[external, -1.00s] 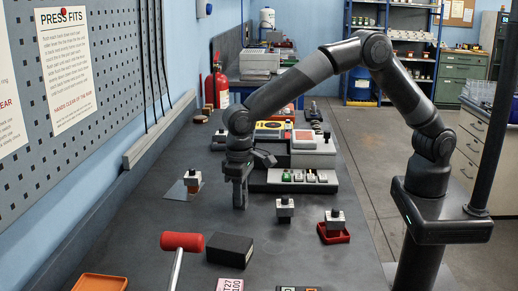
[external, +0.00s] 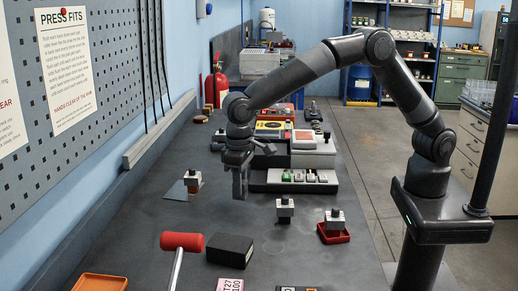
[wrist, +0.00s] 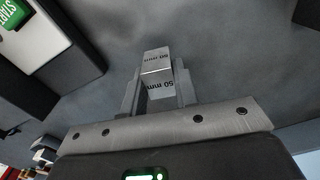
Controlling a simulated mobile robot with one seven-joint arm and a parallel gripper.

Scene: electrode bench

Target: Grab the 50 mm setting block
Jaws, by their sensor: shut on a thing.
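The 50 mm setting block (wrist: 158,84) is a small grey metal block with "50 mm" printed on its faces, seen in the wrist view. My gripper (wrist: 157,92) is shut on it, with one finger on each side. In the external view my gripper (external: 239,190) points down over the dark bench, left of the button panel, its tips seemingly a little above the surface. The block cannot be made out between the fingers there.
The button panel (external: 292,182) stands right of my gripper. Silver-topped pieces stand on a grey plate (external: 176,192), on the bench (external: 285,208), and in a red tray (external: 333,237). A black box (external: 230,250) and a red-headed mallet (external: 182,242) lie nearer the camera.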

